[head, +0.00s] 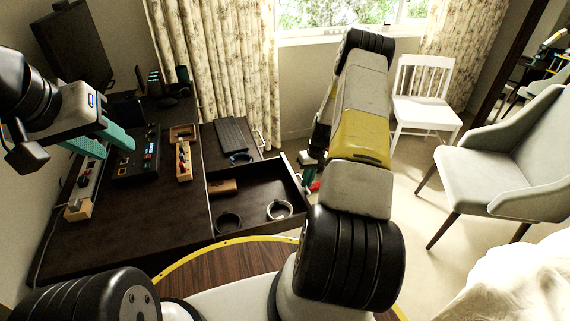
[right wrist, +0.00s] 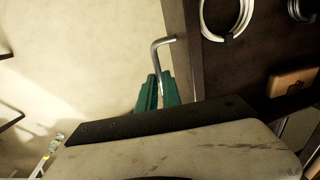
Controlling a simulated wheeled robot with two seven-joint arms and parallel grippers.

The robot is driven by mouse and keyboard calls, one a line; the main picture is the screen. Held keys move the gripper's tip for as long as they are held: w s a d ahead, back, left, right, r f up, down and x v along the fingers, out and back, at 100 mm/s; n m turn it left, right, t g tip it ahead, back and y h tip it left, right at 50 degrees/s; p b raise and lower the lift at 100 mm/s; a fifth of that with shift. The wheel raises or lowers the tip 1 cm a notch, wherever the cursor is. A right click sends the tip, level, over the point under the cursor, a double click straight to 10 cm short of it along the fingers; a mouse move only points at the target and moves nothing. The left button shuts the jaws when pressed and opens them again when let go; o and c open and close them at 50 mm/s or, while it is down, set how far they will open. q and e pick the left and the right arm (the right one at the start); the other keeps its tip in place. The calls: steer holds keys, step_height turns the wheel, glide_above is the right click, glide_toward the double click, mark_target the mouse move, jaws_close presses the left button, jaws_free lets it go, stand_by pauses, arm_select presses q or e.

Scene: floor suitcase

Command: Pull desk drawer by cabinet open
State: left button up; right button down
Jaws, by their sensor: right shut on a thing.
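The dark desk drawer (head: 250,205) is pulled out from the desk beside the low cabinet top, so its inside shows in the head view. Its front panel (right wrist: 184,55) also shows in the right wrist view, with a bent metal handle (right wrist: 161,42). My right gripper (right wrist: 157,92) has its green fingers closed around the handle's lower end. In the head view, my right gripper (head: 309,172) is at the drawer front, partly hidden by my arm. My left gripper (head: 100,141) is open and empty above the desk's left side, its green fingers apart.
Inside the drawer are two rings (head: 279,209) and a brown item (head: 222,187). The desk (head: 170,220) holds a power strip, a black device (head: 136,160) and a wooden tray. A white chair (head: 425,97) and grey armchair (head: 500,170) stand right; floor between is clear.

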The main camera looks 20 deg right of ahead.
steer(key=shift+d, duration=0.25)
steer(key=c, duration=1.5)
jaws_free()
steer(key=shift+r, duration=0.1)
steer(key=r, duration=0.2)
steer(key=d+r, duration=0.1)
steer(key=r, duration=0.4)
steer(key=shift+d+r, duration=0.25)
